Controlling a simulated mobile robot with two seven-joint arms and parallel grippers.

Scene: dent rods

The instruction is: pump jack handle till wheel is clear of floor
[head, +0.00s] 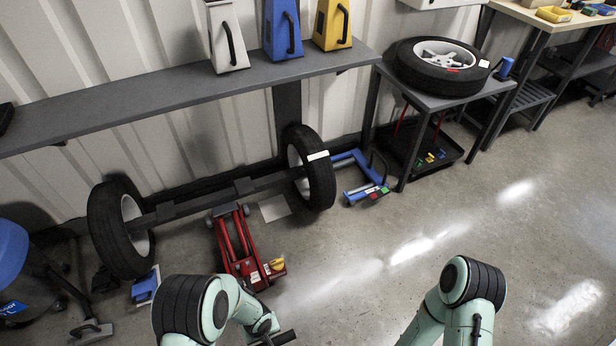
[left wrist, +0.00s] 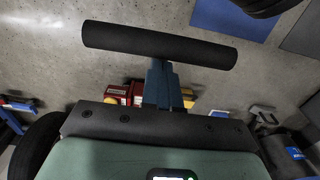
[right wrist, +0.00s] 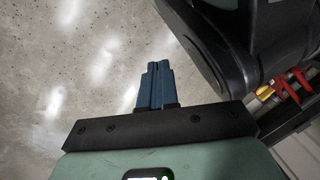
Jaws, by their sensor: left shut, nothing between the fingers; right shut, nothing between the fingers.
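The red floor jack (head: 243,245) stands on the floor under a dark axle (head: 215,197) that joins two wheels. The right wheel (head: 320,183) carries a white strip; the left wheel (head: 110,240) stands nearer. I cannot tell whether either tyre touches the floor. A black crossbar (left wrist: 160,46), apparently the jack handle's grip, lies across my left fingertips; it also shows at the bottom of the head view (head: 280,339). My left gripper (left wrist: 160,65) is shut, with its fingertips at the bar; contact is unclear. My right gripper (right wrist: 156,68) is shut and empty above bare floor.
A blue stand (head: 350,172) is beside the right wheel. A blue item (head: 146,288) sits by the left wheel. A bench (head: 440,96) with a loose wheel (head: 437,65) is at the back right. A long shelf (head: 130,107) runs above the axle. The right floor is clear.

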